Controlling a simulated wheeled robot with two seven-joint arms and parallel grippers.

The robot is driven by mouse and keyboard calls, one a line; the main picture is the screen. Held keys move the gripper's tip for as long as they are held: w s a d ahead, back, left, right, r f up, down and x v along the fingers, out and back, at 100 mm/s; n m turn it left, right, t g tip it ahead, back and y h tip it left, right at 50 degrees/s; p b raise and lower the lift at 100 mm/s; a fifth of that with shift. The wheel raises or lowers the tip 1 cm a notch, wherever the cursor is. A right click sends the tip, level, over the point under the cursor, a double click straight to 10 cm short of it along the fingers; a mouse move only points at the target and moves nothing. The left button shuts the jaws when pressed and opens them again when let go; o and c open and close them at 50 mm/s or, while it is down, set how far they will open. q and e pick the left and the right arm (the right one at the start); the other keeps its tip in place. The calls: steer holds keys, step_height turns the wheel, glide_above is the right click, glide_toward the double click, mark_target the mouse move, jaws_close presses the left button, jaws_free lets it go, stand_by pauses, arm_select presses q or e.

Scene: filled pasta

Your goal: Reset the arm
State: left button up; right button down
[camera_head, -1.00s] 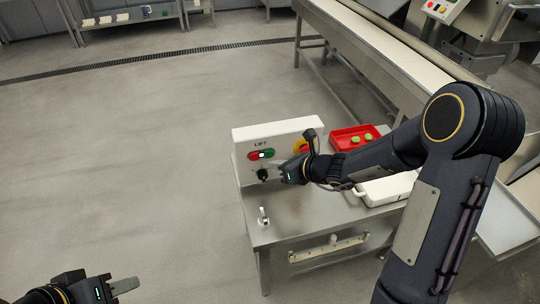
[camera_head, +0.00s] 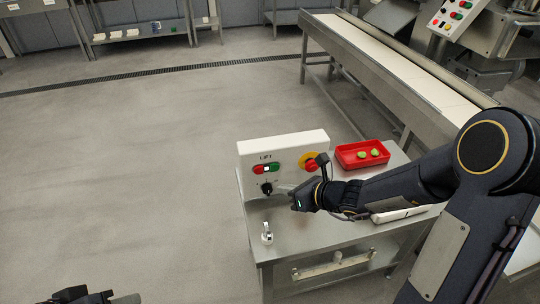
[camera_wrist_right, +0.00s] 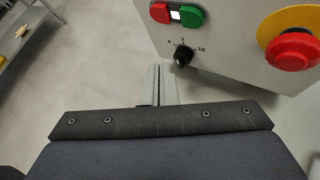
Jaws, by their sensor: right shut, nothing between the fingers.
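My right gripper (camera_head: 281,189) is shut and empty, in front of the white LIFT control box (camera_head: 283,147). Its fingers (camera_wrist_right: 158,85) lie together in the wrist view. They point toward the box, a little below the black dial (camera_wrist_right: 182,56) and apart from it in that view. The dial also shows in the head view (camera_head: 267,188), just left of the fingertips. My right arm comes in from the right over the steel table (camera_head: 290,226). My left gripper (camera_head: 124,299) is cut off by the bottom edge at lower left, and its jaws cannot be judged.
The box has a red-and-green switch (camera_head: 266,169) and a red emergency stop on yellow (camera_head: 311,164). A red tray (camera_head: 347,158) with green pieces stands behind my forearm. A white item (camera_head: 400,213) is partly hidden under it. A conveyor (camera_head: 400,75) runs behind. Floor at left is clear.

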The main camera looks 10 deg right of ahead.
steer(key=s+a+r+n+g+y, duration=0.2)
steer(key=s+a+r+n+g, duration=0.1)
steer(key=s+r+n, duration=1.05)
steer(key=s+d+f+n+h, duration=0.5)
steer(key=s+d+n+h, duration=0.15)
steer(key=s+n, duration=0.7)
step_height(320, 180, up, 15)
steer(key=w+d+n+p, duration=0.1)
steer(key=n+p, duration=0.1)
steer(key=p, duration=1.3)
steer(key=shift+d+f+g, duration=0.15)
steer(key=shift+d+g, duration=0.05)
steer(key=shift+g, duration=0.2)
steer(key=shift+d, duration=0.1)
